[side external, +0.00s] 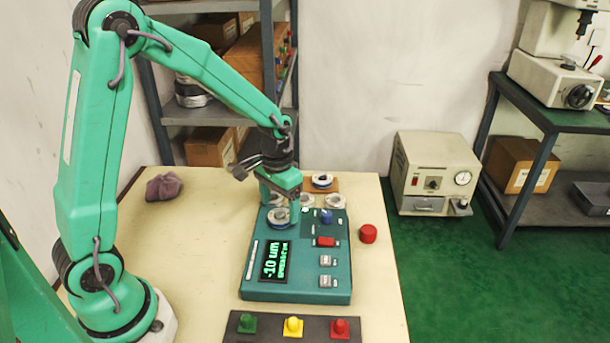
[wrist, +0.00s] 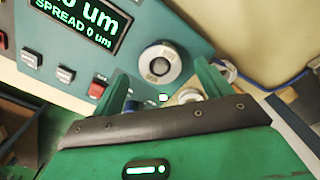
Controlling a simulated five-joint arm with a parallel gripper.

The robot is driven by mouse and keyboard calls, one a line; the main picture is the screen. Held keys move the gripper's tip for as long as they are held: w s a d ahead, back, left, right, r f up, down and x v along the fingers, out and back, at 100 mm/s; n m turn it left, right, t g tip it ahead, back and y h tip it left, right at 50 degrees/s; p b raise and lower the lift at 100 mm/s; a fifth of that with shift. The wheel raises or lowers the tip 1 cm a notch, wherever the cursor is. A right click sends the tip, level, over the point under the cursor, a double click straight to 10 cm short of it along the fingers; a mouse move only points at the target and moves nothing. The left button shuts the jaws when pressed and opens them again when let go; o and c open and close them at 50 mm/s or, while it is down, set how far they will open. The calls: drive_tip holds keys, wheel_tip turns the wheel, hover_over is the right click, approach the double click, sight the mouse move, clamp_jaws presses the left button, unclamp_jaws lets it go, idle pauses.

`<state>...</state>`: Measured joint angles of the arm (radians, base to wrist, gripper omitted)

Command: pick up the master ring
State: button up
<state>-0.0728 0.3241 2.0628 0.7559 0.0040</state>
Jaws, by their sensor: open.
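A silver ring (side external: 277,216) with a dark rim sits on the teal gauge box, near its back left corner. It shows in the wrist view (wrist: 160,65) with small lettering on its face that I cannot read, so I cannot tell whether it is the master ring. My gripper (side external: 280,207) is open and points down over this ring, one finger to each side. In the wrist view the fingertips (wrist: 163,72) flank the ring, and nothing is held between them. I cannot tell how far the fingers reach down beside it.
The gauge box (side external: 300,285) has a lit display (side external: 275,261), a red button and a blue knob (side external: 326,216). Other rings (side external: 335,201) (side external: 322,181) lie behind.

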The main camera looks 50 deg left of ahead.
drive_tip(key=shift+f, duration=1.15)
drive_tip(key=c, duration=1.3)
drive_tip(key=shift+r, duration=0.2)
drive_tip(key=shift+c, duration=0.2)
drive_tip(key=shift+r, duration=0.55)
drive_tip(key=r, duration=0.3)
drive_tip(key=shift+s+d+r, duration=0.1)
drive_tip(key=shift+d, duration=0.25)
drive_tip(key=s+d+r, duration=0.5)
drive_tip(key=d+r, duration=0.1)
drive_tip(key=d, duration=0.3)
drive_tip(key=shift+d+r, duration=0.2)
drive_tip(key=shift+d, duration=0.15)
